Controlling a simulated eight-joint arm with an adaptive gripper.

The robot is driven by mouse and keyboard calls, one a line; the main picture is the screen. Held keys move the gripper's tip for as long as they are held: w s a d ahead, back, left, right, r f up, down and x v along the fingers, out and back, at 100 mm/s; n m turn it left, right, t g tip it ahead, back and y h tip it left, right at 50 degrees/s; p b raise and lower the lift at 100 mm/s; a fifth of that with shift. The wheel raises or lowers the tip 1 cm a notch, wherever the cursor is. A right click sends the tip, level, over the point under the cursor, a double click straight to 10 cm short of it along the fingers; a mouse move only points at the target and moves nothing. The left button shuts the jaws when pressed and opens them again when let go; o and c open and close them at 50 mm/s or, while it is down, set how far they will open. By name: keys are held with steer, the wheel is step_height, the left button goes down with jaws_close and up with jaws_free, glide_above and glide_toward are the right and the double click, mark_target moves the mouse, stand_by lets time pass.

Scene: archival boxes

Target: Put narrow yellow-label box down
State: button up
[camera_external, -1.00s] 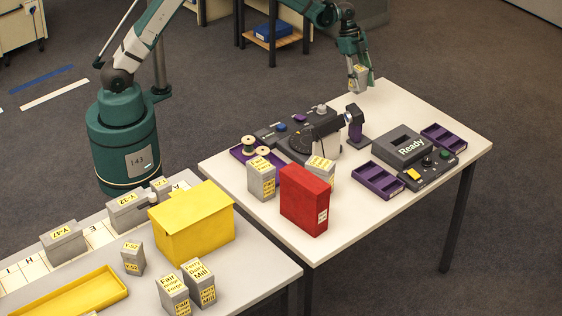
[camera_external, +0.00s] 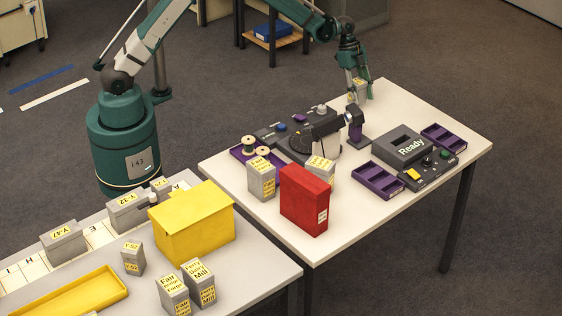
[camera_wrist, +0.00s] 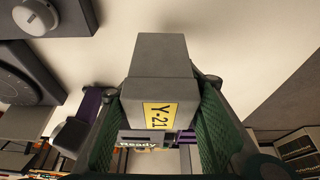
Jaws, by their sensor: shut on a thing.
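My gripper (camera_external: 358,92) is at the far end of the right table, shut on a narrow grey box (camera_external: 360,88) with a yellow label. In the wrist view the box (camera_wrist: 160,68) sits between the two green finger pads, and its label reads Y-21. The box is low at the tabletop (camera_external: 398,98); I cannot tell whether its base touches the surface. The fingers hide part of its sides.
A purple and black stand (camera_external: 354,128) and a dark console with knobs (camera_external: 298,135) are near my gripper. The "Ready" device (camera_external: 404,147), purple trays (camera_external: 378,181) and a red box (camera_external: 304,200) lie nearer the camera. Clear tabletop lies right of my gripper.

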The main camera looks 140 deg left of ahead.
mark_target(360, 105)
steer(key=shift+f, duration=1.85)
steer(key=shift+f+b, duration=0.2)
steer(key=shift+b, duration=0.2)
steer(key=o, duration=1)
steer(key=shift+r, duration=0.2)
steer(key=p+v, duration=0.1)
steer(key=v, duration=1.1)
steer(key=shift+p, duration=0.4)
